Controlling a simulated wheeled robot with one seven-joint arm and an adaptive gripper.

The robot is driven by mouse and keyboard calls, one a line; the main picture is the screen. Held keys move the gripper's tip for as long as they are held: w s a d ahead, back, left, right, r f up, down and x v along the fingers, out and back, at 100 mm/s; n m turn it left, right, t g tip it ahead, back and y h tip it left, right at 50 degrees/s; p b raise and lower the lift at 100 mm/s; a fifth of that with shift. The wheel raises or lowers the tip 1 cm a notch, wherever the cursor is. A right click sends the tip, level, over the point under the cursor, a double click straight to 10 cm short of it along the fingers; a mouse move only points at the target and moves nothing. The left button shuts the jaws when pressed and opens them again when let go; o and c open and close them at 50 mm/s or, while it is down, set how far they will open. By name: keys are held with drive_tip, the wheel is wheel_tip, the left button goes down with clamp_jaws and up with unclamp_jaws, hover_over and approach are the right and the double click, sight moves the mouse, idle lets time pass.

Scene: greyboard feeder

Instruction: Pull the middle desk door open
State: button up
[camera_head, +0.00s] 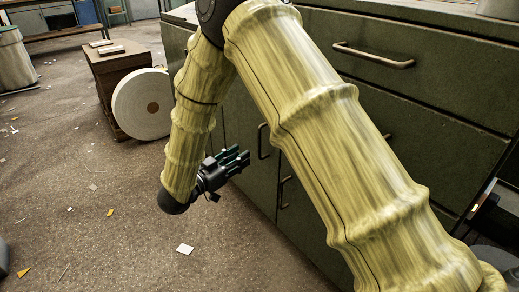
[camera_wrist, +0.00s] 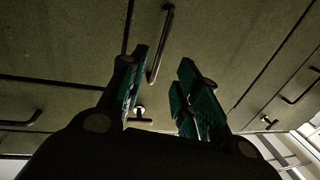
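The dark green desk (camera_head: 420,115) stands along the right of the head view. A door (camera_head: 248,115) with an upright bar handle (camera_head: 263,141) shows in the gap between my arm links. In the wrist view, that upright handle (camera_wrist: 161,45) lies ahead, between the lines of my two fingers, on a door panel bounded by dark seams. My gripper (camera_head: 243,157) is just left of the handle in the head view, fingers pointing toward the door. Its fingers (camera_wrist: 164,60) are apart with nothing held between them. The door looks shut. Whether a finger touches the handle is unclear.
A drawer handle (camera_head: 374,56) is at upper right, and another handle (camera_head: 283,190) is partly visible low beside my arm. A large white roll (camera_head: 143,104) leans by a brown cabinet (camera_head: 112,75). The floor left of the desk is mostly open, with paper scraps (camera_head: 185,249).

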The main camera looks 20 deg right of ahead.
sight(260, 156)
drive_tip(key=shift+b+x, duration=2.5)
drive_tip(key=shift+x, duration=2.7)
clamp_jaws()
